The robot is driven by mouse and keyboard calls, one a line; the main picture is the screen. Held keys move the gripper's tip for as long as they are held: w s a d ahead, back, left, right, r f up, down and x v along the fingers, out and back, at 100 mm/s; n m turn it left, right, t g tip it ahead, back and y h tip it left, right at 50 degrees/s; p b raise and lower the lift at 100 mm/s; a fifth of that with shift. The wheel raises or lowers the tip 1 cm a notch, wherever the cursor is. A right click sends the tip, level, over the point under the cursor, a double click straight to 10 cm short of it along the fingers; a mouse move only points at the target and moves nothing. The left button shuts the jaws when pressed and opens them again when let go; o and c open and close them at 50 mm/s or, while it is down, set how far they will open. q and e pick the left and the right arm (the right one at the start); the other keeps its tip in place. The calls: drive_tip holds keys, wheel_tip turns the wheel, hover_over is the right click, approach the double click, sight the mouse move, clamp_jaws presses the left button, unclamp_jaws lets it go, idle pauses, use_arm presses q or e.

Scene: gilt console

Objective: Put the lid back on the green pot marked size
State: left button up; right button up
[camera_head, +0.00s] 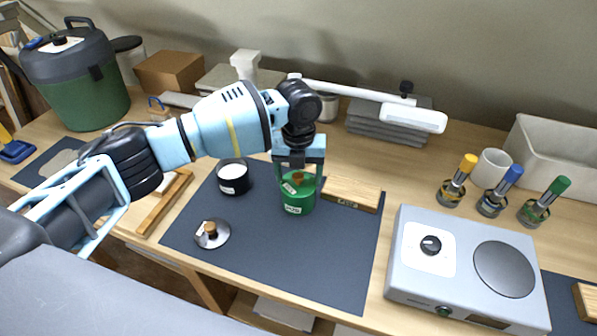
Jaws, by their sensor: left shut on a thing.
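The green pot (299,207) stands on the dark mat, with a pale label on its front too small to read. My left gripper (298,182) points down over it, its fingers on either side of a green lid with a wooden knob (297,177) and a small pale label. It is shut on this lid, which is at the pot's mouth; I cannot tell whether it is seated or slightly above. A second lid, shiny with a wooden knob (211,230), lies on the mat at front left. A black pot (234,180) with a white inside stands lidless to the left.
A wooden block (352,192) lies just right of the green pot. A hot plate (466,265) stands farther right, with several coloured markers in jars behind it. A white lamp (360,96) reaches across behind. The mat's front (290,255) is clear.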

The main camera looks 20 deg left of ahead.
drive_tip(key=shift+d, duration=0.15)
idle(0.3)
use_arm(q)
drive_tip(key=o, duration=1)
use_arm(e)
drive_tip(key=shift+a, duration=0.2)
use_arm(q)
drive_tip(key=shift+o, duration=0.4)
drive_tip(key=shift+r, duration=0.15)
use_arm(e)
drive_tip(key=shift+w+d+r, duration=0.1)
drive_tip(key=shift+r, duration=0.05)
use_arm(q)
drive_tip(key=shift+r+p, duration=0.3)
drive_tip(key=shift+r, duration=0.55)
drive_tip(key=shift+r+p, duration=0.65)
drive_tip(key=shift+r, duration=1.9)
use_arm(e)
drive_tip(key=w+r, duration=0.2)
drive_tip(key=r, duration=0.1)
drive_tip(key=shift+w+t, duration=0.2)
drive_tip(key=shift+t, duration=0.2)
